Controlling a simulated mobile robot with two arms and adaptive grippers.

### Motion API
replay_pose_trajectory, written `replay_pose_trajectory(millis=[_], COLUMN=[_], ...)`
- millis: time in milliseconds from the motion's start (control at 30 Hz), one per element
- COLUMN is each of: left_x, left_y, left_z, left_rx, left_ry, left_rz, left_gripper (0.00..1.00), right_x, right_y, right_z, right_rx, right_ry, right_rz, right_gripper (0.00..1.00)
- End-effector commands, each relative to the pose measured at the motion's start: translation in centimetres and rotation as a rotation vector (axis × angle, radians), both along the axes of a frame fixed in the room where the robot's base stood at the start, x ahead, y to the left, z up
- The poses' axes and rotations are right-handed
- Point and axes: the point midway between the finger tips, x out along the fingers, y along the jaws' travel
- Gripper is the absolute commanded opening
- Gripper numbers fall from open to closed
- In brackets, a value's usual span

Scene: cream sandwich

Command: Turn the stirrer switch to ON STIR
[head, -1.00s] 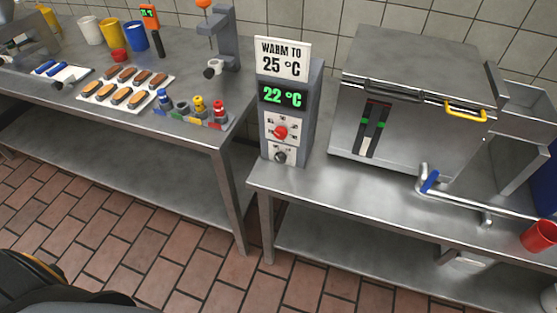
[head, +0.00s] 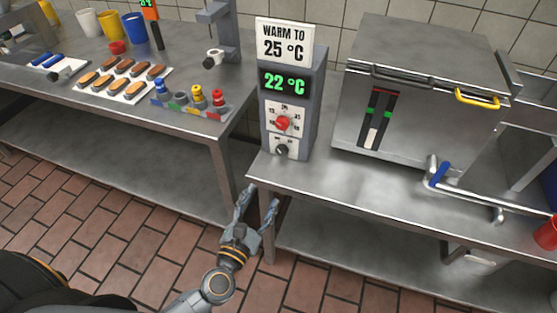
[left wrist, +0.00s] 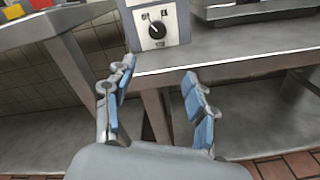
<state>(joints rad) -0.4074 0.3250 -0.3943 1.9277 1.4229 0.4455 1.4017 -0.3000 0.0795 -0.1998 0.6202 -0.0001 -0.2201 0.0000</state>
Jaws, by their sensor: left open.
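The grey control box (head: 306,110) stands at the left end of the right-hand steel table. It carries a "WARM TO 25 °C" sign (head: 285,42), a green "22 °C" display (head: 284,82) and a red knob (head: 283,123). Below these is the small dark stirrer switch (head: 282,150); its labels are too small to read. In the left wrist view the switch (left wrist: 156,29) is a black knob on a white plate. My left gripper (head: 261,196) is open and empty, below and in front of the switch, apart from it. Its blue-padded fingers (left wrist: 159,73) are spread below the switch plate.
The table's front edge (head: 350,211) lies close to my left gripper. A steel vat (head: 420,110) with a yellow handle stands right of the box. A blue-handled valve pipe (head: 470,195) juts at the right. The left table (head: 200,122) holds a tray of pastries and coloured items.

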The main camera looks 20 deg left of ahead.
Motion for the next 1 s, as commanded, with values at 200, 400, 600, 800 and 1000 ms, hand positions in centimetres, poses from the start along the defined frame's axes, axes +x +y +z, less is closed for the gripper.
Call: replay_pose_trajectory(millis=[200,400,600,800,1000], left_x=[0.9,4.5,8.9,12.2,13.6], left_y=[0.0,-0.1,-0.2,-0.4,-0.4], left_z=[1.6,1.7,1.7,1.5,1.4], left_rx=[-0.11,-0.106,-0.102,-0.103,-0.103], left_ry=[-0.015,-0.016,-0.016,-0.015,-0.013], left_rz=[0.015,0.015,0.015,0.012,0.013], left_gripper=[0.56,0.56,0.56,0.56,0.56], right_x=[0.0,0.0,0.0,0.0,0.0], right_y=[0.0,0.0,0.0,0.0,0.0], right_z=[0.2,1.0,1.5,1.6,1.6], right_rx=[0.0,0.0,0.0,0.0,0.0], right_ry=[0.0,0.0,0.0,0.0,0.0], right_rz=[0.0,0.0,0.0,0.0,0.0], right_gripper=[0.18,0.18,0.18,0.18,0.18])
